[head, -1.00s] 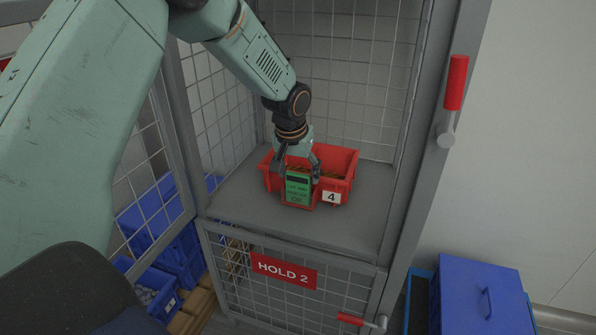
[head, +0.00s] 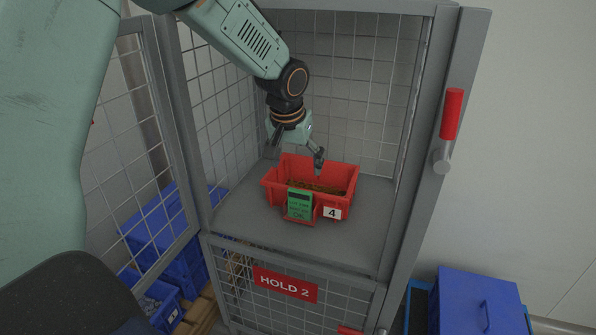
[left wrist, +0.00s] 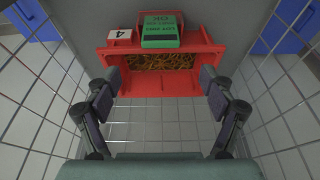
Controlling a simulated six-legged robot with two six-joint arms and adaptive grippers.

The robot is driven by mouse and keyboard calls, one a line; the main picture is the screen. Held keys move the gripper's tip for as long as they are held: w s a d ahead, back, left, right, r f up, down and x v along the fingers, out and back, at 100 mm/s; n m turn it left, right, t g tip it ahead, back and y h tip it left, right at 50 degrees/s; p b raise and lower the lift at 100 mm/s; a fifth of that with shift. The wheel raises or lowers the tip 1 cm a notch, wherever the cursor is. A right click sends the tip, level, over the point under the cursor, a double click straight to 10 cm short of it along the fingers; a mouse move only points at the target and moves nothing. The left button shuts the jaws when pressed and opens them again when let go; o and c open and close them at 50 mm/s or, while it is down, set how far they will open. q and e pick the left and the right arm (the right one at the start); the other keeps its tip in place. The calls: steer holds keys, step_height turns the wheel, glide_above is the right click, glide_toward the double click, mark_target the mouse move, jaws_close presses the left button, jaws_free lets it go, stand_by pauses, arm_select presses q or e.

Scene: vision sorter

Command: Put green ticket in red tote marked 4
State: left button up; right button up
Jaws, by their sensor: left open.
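The red tote (head: 346,180) marked 4 stands on the shelf inside the mesh cage. It has a white label (head: 332,213) with a 4 on its front. The green ticket (head: 299,204) sits upright at the tote's front face, left of the label, apparently in a red holder. The ticket also shows in the left wrist view (left wrist: 161,30), at the tote's front edge. My left gripper (head: 297,150) is open and empty above the tote, its fingers apart and clear of the ticket. My right gripper is not in view.
Small brown-orange parts (left wrist: 160,62) lie inside the tote. Mesh walls flank the shelf (head: 240,215), and an open mesh door (head: 150,160) stands at left. A red handle (head: 452,115) is on the right post. Blue bins (head: 478,300) stand below outside.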

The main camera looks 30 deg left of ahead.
arm_select(q)
steer(key=shift+p+v, duration=0.3)
steer(key=shift+v, duration=1.15)
steer(key=shift+c, duration=0.2)
